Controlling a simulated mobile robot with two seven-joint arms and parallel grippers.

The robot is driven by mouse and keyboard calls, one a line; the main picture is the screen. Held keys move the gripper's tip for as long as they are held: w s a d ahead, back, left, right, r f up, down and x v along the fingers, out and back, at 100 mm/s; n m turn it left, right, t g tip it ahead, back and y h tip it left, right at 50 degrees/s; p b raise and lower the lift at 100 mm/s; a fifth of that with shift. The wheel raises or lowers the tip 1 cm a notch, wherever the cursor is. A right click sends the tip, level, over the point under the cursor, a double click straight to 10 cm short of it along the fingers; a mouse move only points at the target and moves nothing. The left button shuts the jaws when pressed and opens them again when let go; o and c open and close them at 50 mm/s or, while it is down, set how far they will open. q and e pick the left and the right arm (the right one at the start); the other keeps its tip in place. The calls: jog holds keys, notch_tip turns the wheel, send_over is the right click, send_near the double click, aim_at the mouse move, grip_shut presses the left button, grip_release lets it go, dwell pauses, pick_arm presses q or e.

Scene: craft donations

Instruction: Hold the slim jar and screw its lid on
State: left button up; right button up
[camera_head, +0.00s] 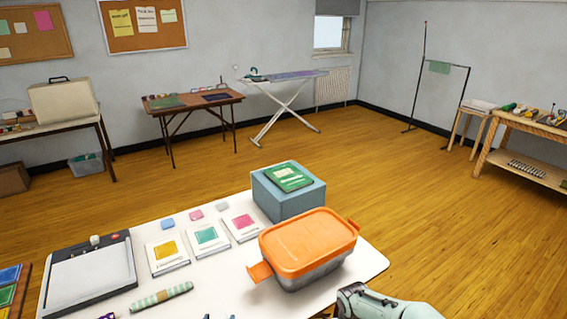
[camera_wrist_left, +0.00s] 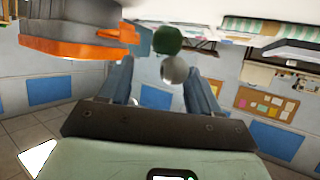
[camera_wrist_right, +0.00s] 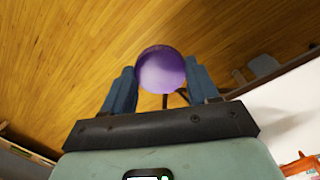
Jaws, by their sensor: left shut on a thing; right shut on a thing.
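In the left wrist view my left gripper (camera_wrist_left: 159,66) has its fingers closed around a round grey thing (camera_wrist_left: 174,71), which I take for the slim jar, seen end-on. A dark green round thing (camera_wrist_left: 168,40) shows just past it; I cannot tell if the two touch. In the right wrist view my right gripper (camera_wrist_right: 160,66) is shut on a round purple thing (camera_wrist_right: 161,71), which I take for the lid, with the floor behind it.
An orange-lidded container (camera_head: 310,243) stands at the right of the white table (camera_head: 215,282). Behind it a blue box (camera_head: 303,202) carries a green booklet (camera_head: 289,177). A paper trimmer (camera_head: 90,280) and a striped roll (camera_head: 162,297) lie to the left. The front middle has free room.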

dwell(0.3)
pick_arm(q)
jog(key=w+d+f+m+g+h, duration=0.2)
jog(key=d+m+h, duration=0.6)
jog(key=d, duration=0.5)
jog(key=shift+d+f+g+h, duration=0.25)
jog(key=shift+f+g+h, duration=0.25)
jog(key=shift+f, duration=0.4)
pick_arm(e)
jog(key=w+a+r, duration=0.3)
jog(key=a+r, duration=0.4)
jog(key=a, duration=0.3)
jog(key=w+a+r, duration=0.2)
jog(key=a+r, duration=0.5)
jog(key=a, duration=0.4)
jog(key=shift+w+t+y, duration=0.3)
jog(key=shift+w+y, duration=0.1)
jog(key=shift+f, duration=0.1)
jog(key=shift+f, duration=1.9)
